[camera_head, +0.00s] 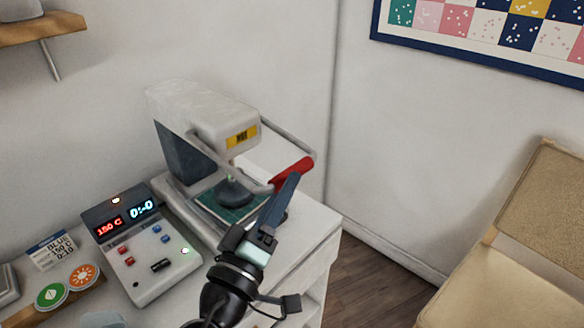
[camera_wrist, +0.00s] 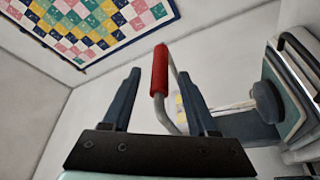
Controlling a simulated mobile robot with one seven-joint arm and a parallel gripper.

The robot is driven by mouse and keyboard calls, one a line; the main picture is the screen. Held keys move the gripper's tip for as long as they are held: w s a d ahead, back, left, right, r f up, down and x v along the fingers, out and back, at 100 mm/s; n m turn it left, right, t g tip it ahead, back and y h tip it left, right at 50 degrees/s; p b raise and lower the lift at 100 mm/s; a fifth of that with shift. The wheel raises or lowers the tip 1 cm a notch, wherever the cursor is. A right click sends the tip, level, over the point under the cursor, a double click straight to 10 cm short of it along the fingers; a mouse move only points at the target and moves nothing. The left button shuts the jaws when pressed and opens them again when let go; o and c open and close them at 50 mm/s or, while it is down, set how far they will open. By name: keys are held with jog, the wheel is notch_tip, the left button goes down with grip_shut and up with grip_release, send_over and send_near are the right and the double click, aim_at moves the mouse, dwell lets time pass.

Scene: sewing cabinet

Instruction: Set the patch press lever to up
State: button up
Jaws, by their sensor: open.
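The patch press (camera_head: 205,115) is a white and dark machine on the cabinet top, with a yellow label on its head. Its lever is a bent metal rod ending in a red grip (camera_head: 291,172), which sits low in front of the press head. The round pad (camera_head: 234,190) is close above the green patch bed (camera_head: 222,207). My gripper (camera_head: 287,188) is at the grip, its fingers overlapping it from below. In the wrist view the red grip (camera_wrist: 160,72) appears between the two open fingers (camera_wrist: 158,76); contact cannot be told.
A control box (camera_head: 140,245) with lit displays reading 150 C stands left of the press. Round green and orange coasters (camera_head: 52,294) and a card (camera_head: 52,251) lie farther left. A beige chair (camera_head: 530,225) stands at right. A wall is behind the press.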

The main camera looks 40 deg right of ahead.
aim_at(292, 170)
jog(key=shift+x, duration=2.35)
grip_shut()
jog(key=shift+p, duration=0.3)
